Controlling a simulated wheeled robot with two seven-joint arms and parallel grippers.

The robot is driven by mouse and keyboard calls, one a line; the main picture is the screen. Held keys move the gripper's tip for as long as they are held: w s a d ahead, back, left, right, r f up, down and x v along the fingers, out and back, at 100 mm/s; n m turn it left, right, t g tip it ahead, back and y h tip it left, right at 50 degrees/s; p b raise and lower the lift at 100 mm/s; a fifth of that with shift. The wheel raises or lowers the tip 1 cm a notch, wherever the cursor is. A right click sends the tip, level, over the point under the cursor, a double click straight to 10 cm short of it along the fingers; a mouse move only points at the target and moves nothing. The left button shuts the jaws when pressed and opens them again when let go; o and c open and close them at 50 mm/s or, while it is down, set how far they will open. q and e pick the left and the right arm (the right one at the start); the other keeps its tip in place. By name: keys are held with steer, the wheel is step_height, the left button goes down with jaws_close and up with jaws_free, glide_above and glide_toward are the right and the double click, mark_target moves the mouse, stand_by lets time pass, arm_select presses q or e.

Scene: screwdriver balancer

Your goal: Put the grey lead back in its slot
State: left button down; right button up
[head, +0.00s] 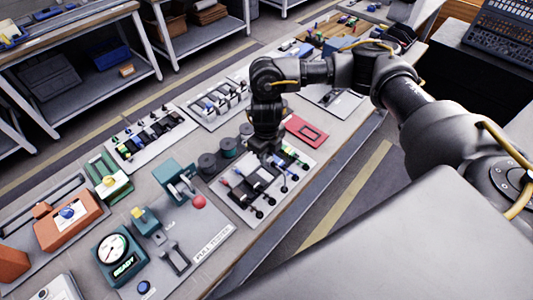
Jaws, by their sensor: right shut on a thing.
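My right arm comes in from the right and its gripper (264,147) points down over the back edge of a white panel (228,196). The panel carries several dark slots or blocks, coloured lead ends along its left and back sides, and black round ends along its front right side. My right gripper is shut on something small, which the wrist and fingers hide. I cannot make out the grey lead or which slot is empty. My left gripper is not in view.
Dark round pots (208,163) stand left of the panel. A red frame (306,131) lies to its right. A teal lever press (177,178) with a red knob and a teal gauge box (120,256) stand at the front left. More tool boards line the bench's far side.

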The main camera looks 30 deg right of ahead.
steer(key=shift+f+b, duration=3)
steer(key=shift+f, duration=0.6)
steer(key=shift+f+b, duration=0.45)
steer(key=shift+f, duration=0.2)
steer(key=o, duration=1)
step_height(320, 180, up, 11)
steer(key=shift+f, duration=0.1)
